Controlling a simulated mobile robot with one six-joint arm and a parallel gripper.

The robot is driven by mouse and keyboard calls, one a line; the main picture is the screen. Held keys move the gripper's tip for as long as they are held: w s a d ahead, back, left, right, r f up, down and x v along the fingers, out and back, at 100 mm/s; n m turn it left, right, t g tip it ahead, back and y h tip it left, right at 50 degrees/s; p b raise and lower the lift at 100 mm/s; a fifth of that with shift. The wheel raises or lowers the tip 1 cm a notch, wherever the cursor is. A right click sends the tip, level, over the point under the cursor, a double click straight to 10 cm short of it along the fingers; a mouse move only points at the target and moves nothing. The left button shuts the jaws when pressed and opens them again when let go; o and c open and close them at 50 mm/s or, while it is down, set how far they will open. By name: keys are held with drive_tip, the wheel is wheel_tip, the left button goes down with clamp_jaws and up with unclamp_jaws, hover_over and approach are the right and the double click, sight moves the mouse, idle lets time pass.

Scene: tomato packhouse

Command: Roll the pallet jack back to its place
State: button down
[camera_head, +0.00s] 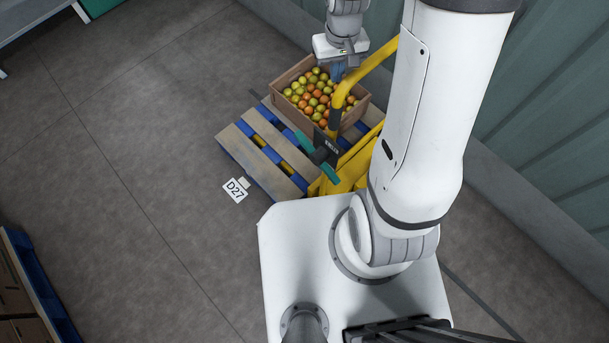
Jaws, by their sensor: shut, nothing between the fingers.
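The pallet jack (345,180) is yellow and stands just beyond my base. My gripper (338,72) is above the crate's far side, left of the handle, shut and empty. My arm hides part of the jack.
A floor label reading D27 (235,190) lies left of the pallet. A green ribbed wall (555,110) with a low kerb runs along the right. Another blue pallet (40,290) with boxes stands at lower left. The grey floor (120,150) at left is clear.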

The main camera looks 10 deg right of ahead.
sight(347, 79)
drive_tip(key=shift+s+d, duration=0.1)
drive_tip(key=shift+s, duration=0.05)
idle(0.5)
drive_tip(key=shift+s+d, duration=0.25)
drive_tip(key=shift+s, duration=0.05)
drive_tip(key=shift+s+d, duration=0.1)
drive_tip(key=shift+s, duration=0.05)
drive_tip(key=shift+s+d, duration=0.45)
drive_tip(key=shift+s, duration=0.2)
